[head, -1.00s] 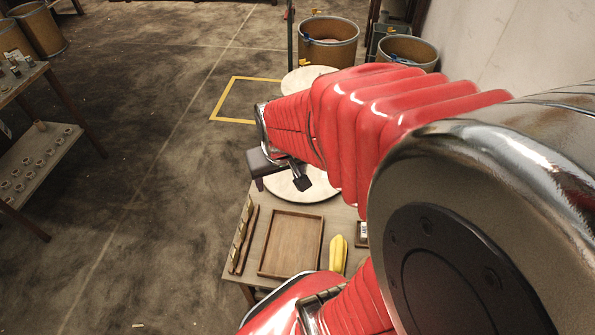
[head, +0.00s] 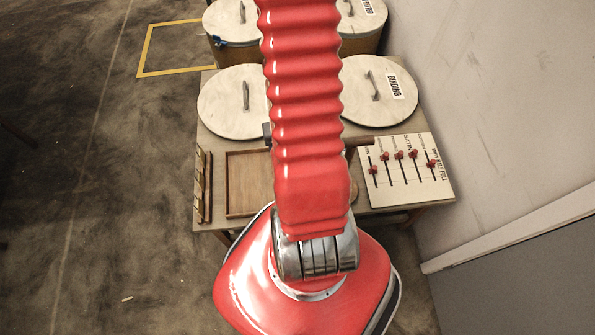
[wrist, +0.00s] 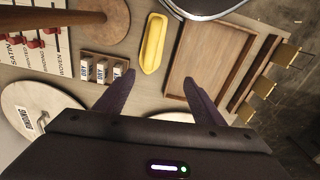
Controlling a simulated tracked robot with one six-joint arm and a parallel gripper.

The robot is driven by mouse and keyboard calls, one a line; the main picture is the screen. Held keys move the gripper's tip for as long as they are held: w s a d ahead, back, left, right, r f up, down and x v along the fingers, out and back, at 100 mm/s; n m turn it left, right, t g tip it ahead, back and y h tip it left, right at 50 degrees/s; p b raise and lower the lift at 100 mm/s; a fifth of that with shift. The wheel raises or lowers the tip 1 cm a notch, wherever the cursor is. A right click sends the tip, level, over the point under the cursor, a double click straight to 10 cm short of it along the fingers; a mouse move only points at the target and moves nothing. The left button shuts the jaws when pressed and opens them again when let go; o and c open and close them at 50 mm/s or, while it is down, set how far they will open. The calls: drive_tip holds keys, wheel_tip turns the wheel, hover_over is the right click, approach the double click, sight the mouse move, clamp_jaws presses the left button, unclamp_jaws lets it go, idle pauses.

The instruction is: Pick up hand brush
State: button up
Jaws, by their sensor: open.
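I cannot make out a hand brush for certain. A long yellow object with rounded ends (wrist: 154,43) lies on the table in the wrist view, beyond my fingertips; I cannot tell if it is the brush. My gripper (wrist: 159,77) is open, its two dark fingers apart with only bare table visible between them. The yellow object is clear of both fingers.
A wooden tray (head: 228,185) lies beside the yellow object. A brown post on a round base (wrist: 90,18) stands on the other side, near small labelled blocks (wrist: 102,68). Round lids (head: 232,105) and a slider board (head: 425,185) occupy the table. Bare floor lies left.

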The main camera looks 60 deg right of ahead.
drive_tip(key=shift+m+y, duration=0.3)
drive_tip(key=shift+m, duration=0.2)
drive_tip(key=s+f, duration=0.1)
drive_tip(key=f, duration=0.1)
drive_tip(key=s+f, duration=0.2)
drive_tip(key=shift+s+d+f, duration=0.1)
drive_tip(key=shift+s+f, duration=0.2)
drive_tip(key=shift+f, duration=0.15)
drive_tip(key=shift+f, duration=4.1)
drive_tip(key=shift+f, duration=2.6)
drive_tip(key=shift+c, duration=0.7)
drive_tip(key=c, duration=1)
drive_tip(key=shift+o, duration=0.2)
